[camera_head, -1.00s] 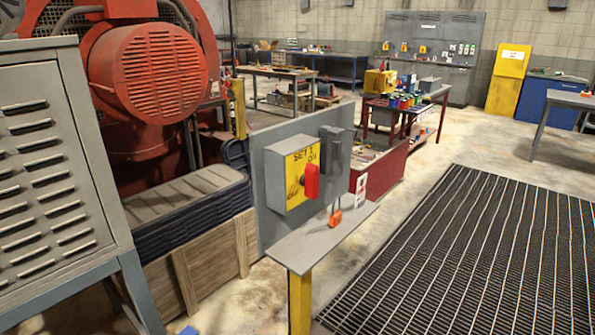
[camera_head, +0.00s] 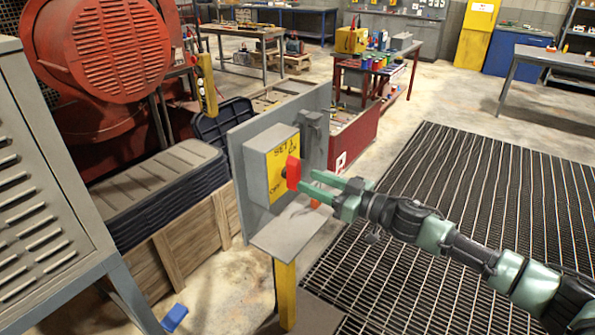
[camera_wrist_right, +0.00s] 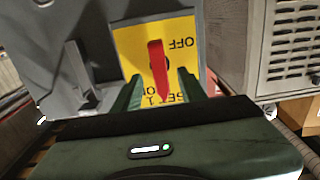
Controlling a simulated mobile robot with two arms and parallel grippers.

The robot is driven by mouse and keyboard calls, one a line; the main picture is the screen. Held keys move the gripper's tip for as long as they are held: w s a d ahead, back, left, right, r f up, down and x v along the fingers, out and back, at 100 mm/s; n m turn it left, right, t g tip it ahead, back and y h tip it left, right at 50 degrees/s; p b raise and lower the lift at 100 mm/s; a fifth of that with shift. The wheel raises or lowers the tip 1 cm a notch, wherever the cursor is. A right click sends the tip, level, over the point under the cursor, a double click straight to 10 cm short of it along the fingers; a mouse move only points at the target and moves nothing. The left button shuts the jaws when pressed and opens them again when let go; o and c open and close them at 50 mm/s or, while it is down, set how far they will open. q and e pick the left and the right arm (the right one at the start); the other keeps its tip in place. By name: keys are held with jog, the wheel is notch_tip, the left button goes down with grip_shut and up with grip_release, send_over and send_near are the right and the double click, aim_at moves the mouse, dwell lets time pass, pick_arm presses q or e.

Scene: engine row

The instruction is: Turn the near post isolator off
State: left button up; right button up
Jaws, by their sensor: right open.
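The isolator is a grey box with a yellow face (camera_head: 279,183) on a grey panel atop a yellow post (camera_head: 285,290). Its face reads SET 1, with ON at the top and OFF at the bottom. Its red handle (camera_head: 293,172) stands roughly upright on the face. My right gripper (camera_head: 308,186) is open, with its fingertips at the handle. In the right wrist view the red handle (camera_wrist_right: 158,68) is between the two open fingers (camera_wrist_right: 160,88), with gaps on both sides. The wrist view shows the face upside down. My left gripper is not in view.
A grey shelf (camera_head: 290,233) juts out below the box, with an orange item (camera_head: 315,203) partly hidden behind my gripper. A louvred grey cabinet (camera_head: 40,180) stands at left. Dark floor grating (camera_head: 470,215) lies open at right.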

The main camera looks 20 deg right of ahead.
aim_at(299, 177)
jog(key=p+x, duration=0.1)
jog(key=x, duration=0.3)
jog(key=shift+w+a, duration=0.15)
jog(key=shift+a, duration=0.05)
grip_shut()
